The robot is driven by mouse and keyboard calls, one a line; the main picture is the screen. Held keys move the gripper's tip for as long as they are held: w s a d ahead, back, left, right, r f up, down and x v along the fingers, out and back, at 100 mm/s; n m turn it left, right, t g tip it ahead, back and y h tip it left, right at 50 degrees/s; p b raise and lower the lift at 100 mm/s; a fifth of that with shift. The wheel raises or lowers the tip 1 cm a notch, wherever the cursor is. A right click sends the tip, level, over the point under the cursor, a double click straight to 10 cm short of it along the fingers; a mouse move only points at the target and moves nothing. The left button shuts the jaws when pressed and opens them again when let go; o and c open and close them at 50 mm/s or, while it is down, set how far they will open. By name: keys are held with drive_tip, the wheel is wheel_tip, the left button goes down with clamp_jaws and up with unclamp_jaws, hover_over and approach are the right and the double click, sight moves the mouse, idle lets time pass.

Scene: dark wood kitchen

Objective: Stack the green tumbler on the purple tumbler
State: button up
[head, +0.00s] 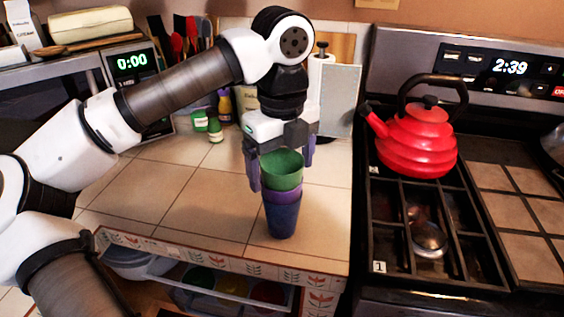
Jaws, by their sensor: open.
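The green tumbler (282,173) sits on top of a stack on the tiled counter. The purple tumbler (283,193) is directly under it, with only a band of its upper wall showing. A dark blue tumbler (283,219) is at the bottom, standing on the counter. The stack looks upright. My gripper (282,178) is just above and around the green tumbler, pointing down. Its fingers are apart, one on each side of the tumbler. I cannot tell whether either finger touches it.
A red kettle (417,143) stands on the stove (385,235) to the right. Jars (215,130), utensils (185,40) and a cutting board (341,100) stand at the back. The counter (190,200) left of the stack is clear. An open drawer (230,283) shows below its front edge.

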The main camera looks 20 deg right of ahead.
drive_tip(key=shift+r, duration=0.1)
drive_tip(key=shift+r+p, duration=0.3)
drive_tip(key=shift+p, duration=0.1)
wheel_tip(320, 180, up, 12)
drive_tip(key=shift+r, duration=0.25)
